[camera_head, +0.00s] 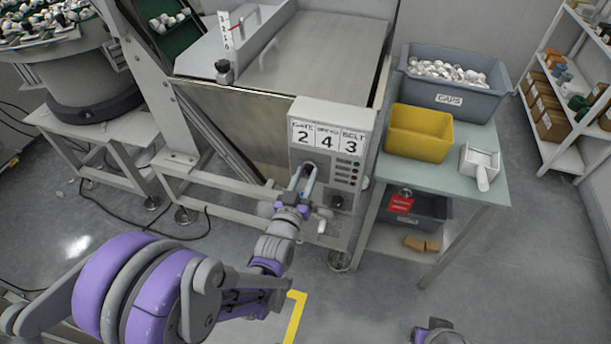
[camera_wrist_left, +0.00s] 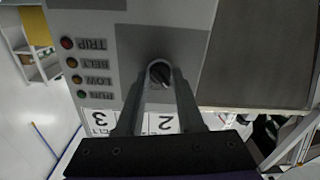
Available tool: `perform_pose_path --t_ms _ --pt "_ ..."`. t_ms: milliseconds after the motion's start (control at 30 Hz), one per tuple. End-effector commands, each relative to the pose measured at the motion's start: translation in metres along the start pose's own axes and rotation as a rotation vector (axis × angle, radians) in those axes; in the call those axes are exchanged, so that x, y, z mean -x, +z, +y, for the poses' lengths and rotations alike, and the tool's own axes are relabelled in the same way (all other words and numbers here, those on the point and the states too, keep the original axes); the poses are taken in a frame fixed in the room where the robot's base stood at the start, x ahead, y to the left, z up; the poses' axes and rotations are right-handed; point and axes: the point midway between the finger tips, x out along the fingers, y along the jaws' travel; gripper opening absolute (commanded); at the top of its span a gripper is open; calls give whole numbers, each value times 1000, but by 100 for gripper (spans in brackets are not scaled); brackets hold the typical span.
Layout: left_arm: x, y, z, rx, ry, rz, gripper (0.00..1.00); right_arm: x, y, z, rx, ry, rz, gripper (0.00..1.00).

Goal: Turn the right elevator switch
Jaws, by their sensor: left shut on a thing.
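The grey control panel (camera_head: 328,150) on the front of the machine bears the labels 2, 4 and 3. My left gripper (camera_head: 306,178) reaches up to it from below. Its two fingers are shut on a dark round switch knob (camera_wrist_left: 160,73), one finger on either side, under the label 2 column. The knob shows between the fingertips in the left wrist view, where the panel appears upside down. The left finger there covers the middle label. The panel's full switch row is not clear. My right gripper is not in view; only a bit of my right arm shows at the bottom.
Indicator lamps (camera_wrist_left: 72,62) labelled TRIP, BELT, LOW and RUN sit beside the knob. Right of the machine, a table holds a grey caps bin (camera_head: 455,98), a yellow bin (camera_head: 419,140) and a white scoop (camera_head: 480,164). Open floor lies in front.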

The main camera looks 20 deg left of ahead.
Motion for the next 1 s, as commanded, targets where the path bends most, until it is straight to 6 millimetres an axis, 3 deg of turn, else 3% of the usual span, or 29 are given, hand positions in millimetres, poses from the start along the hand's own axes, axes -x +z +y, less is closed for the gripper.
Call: perform_pose_path --t_ms 267,1000 --pt "0 1 0 -159 0 -1 0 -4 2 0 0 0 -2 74" --pt "0 1 0 -855 0 -1 0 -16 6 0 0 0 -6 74"
